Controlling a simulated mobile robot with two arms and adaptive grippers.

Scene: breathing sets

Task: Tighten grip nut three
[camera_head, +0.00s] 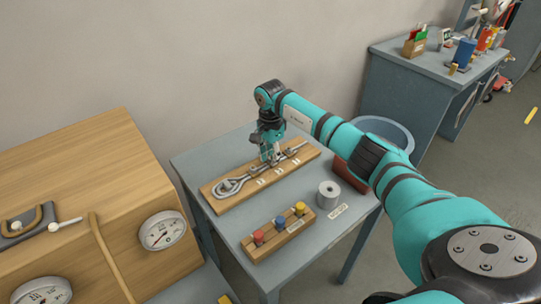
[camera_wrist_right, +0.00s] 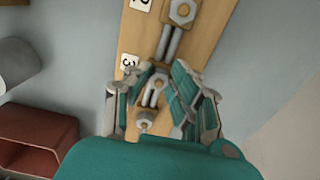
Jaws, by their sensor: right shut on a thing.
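A wooden board (camera_head: 228,203) on the grey-blue table carries a looped wire rope (camera_head: 236,187) with metal grips and white number labels. In the right wrist view, the board (camera_wrist_right: 215,22) shows a hex nut (camera_wrist_right: 182,11) near label 2, clear of my fingers. My right gripper (camera_head: 268,157) points down over the board. In the wrist view, its fingertips (camera_wrist_right: 162,76) are closed around the hardware beside label 3 (camera_wrist_right: 129,62). The fingers largely hide grip nut three between them. My left gripper is not in view.
A block with red, blue and yellow knobs (camera_head: 273,245) and a grey cylinder (camera_head: 328,194) stand in front of the board. A red-brown bin (camera_head: 350,178) is at the table's right, with a blue-grey tub (camera_head: 386,128) behind. A wooden cabinet with gauges (camera_head: 85,190) stands left.

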